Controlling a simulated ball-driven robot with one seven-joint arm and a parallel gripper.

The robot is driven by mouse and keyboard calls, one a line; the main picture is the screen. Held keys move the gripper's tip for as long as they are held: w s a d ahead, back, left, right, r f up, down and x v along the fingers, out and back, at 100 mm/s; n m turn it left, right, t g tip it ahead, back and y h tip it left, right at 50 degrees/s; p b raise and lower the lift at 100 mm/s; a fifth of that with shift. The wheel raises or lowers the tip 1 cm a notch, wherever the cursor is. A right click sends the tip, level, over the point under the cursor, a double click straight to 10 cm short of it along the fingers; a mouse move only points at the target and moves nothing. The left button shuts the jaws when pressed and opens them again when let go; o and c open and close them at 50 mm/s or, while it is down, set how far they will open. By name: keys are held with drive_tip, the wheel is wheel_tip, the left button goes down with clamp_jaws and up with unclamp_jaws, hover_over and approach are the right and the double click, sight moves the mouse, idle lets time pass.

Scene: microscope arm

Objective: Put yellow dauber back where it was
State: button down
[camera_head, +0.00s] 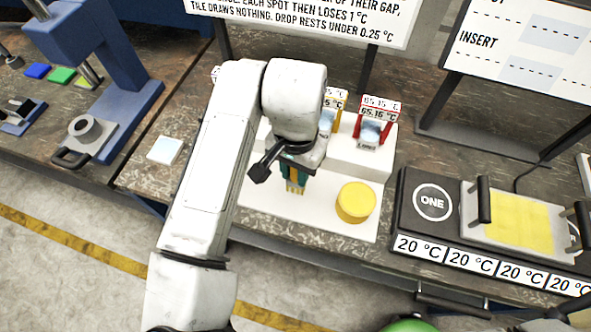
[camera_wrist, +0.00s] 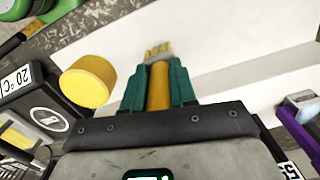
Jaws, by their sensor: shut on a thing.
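My gripper (camera_head: 292,175) hangs over the white stepped stand (camera_head: 322,225), its teal fingers pointing down. It is shut on the yellow dauber (camera_wrist: 159,88), a slim yellow rod with a pronged or bristled tip that shows between the fingers in the wrist view. In the head view only the dauber's tip (camera_head: 295,187) shows below the fingers. I cannot tell whether the tip touches the stand. A short, wide yellow cylinder (camera_head: 355,203) stands on the stand's low front step, right of the gripper. My arm hides the stand's left part.
On the stand's raised back step are a red holder (camera_head: 372,128) reading about 65 °C and a yellow-framed one (camera_head: 331,113), partly hidden. A black plate marked ONE (camera_head: 432,203) lies right. A blue microscope-like frame (camera_head: 110,60) stands left, near a pale tile (camera_head: 165,150).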

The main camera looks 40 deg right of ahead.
drive_tip(key=shift+f, duration=0.8)
drive_tip(key=shift+f, duration=0.15)
drive_tip(key=c, duration=0.9)
unclamp_jaws()
wheel_tip(320, 180, up, 12)
drive_tip(key=shift+d+r+b, duration=0.15)
drive_tip(key=shift+r+b, duration=0.05)
drive_tip(key=shift+b, duration=0.55)
